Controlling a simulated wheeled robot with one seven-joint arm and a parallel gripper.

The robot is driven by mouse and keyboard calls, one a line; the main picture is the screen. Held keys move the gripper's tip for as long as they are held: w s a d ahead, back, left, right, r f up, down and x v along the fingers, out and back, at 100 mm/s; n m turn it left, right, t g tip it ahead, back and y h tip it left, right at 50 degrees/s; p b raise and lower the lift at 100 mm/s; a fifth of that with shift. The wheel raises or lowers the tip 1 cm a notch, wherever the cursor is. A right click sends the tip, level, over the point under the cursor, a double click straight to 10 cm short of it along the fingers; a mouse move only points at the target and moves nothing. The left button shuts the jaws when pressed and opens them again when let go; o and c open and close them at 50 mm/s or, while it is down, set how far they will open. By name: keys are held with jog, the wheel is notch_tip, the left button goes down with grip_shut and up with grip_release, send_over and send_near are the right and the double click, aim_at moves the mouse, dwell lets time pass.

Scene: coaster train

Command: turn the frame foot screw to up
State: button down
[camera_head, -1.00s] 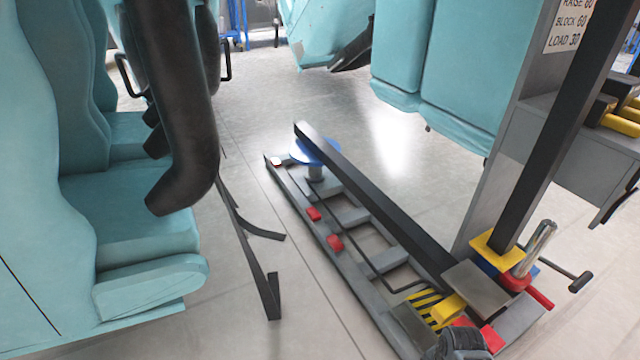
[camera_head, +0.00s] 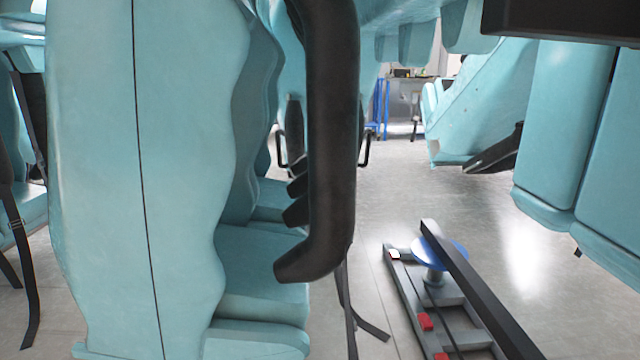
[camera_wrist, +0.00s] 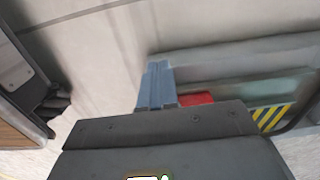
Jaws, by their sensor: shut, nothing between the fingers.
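The long grey floor frame (camera_head: 447,290) lies at the lower right of the head view. A blue disc (camera_head: 457,251) on a short grey post (camera_head: 434,276) stands at its far end, partly behind a dark bar. I cannot tell for certain which part is the foot screw. My gripper (camera_wrist: 158,66) shows in the wrist view, its blue-grey fingers shut and empty. It is over or beside the frame; a red block (camera_wrist: 196,99) is just right of the fingers and yellow-black stripes (camera_wrist: 272,117) are farther right. The gripper is outside the head view.
A dark bar (camera_head: 478,290) slants along the frame. Teal seats (camera_head: 262,255) with a black padded restraint (camera_head: 332,140) fill the left and middle. More teal seats (camera_head: 562,120) stand at the right. Pale floor (camera_head: 500,215) is open between them.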

jog(key=shift+s+d+r+p, duration=0.1)
jog(key=shift+s+d+p, duration=0.15)
jog(key=shift+s+p, duration=0.75)
jog(key=shift+w+a+p, duration=0.15)
jog(key=shift+w+p, duration=0.25)
jog(key=shift+p, duration=0.05)
jog(key=r+p, duration=0.4)
jog(key=a+r+p, duration=0.1)
jog(key=r+p, duration=0.1)
jog(key=shift+s, duration=0.1)
